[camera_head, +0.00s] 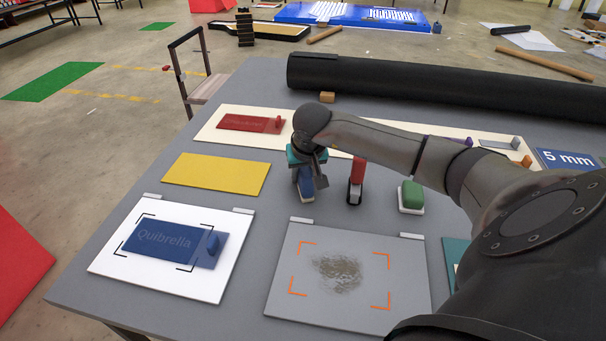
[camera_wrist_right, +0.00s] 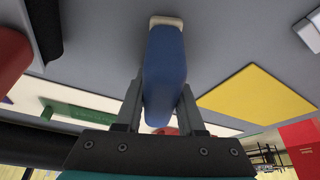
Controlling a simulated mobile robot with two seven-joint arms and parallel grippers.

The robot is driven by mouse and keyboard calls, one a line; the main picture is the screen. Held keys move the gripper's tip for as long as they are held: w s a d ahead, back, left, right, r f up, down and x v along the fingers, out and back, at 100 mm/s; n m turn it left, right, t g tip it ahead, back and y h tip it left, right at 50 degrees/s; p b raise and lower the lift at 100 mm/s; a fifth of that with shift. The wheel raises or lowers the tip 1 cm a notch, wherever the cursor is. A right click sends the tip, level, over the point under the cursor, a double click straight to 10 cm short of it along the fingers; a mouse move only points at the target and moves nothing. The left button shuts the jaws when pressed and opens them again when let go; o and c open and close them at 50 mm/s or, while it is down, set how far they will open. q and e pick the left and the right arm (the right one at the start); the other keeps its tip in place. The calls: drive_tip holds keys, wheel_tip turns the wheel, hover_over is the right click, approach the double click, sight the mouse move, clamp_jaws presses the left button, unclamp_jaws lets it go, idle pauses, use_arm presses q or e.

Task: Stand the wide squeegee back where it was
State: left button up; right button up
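A squeegee-like tool with a blue handle (camera_head: 306,183) and a pale edge stands about upright at the table's middle, under my right gripper (camera_head: 308,168). In the right wrist view, its blue handle (camera_wrist_right: 165,65) lies between the two fingers of my right gripper (camera_wrist_right: 161,92), which appear to press on both sides. Its pale end (camera_wrist_right: 166,21) points away from the gripper and seems to be at the table surface. A red-handled tool (camera_head: 356,178) and a green-handled tool (camera_head: 411,195) stand to its right. My left gripper is out of view.
In front are a white board with a blue Quibrella panel (camera_head: 155,240) and a grey board with a brown smudge (camera_head: 338,273) inside orange corner marks. A yellow sheet (camera_head: 216,174) lies left. A long black roll (camera_head: 430,80) lies behind. My right arm hides the table's right part.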

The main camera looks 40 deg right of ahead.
drive_tip(key=o, duration=0.4)
drive_tip(key=shift+r+p, duration=0.3)
drive_tip(key=shift+r, duration=0.2)
drive_tip(key=p+v, duration=0.1)
drive_tip(key=v, duration=1)
drive_tip(key=shift+s+a+r, duration=0.1)
drive_tip(key=shift+s+r, duration=0.05)
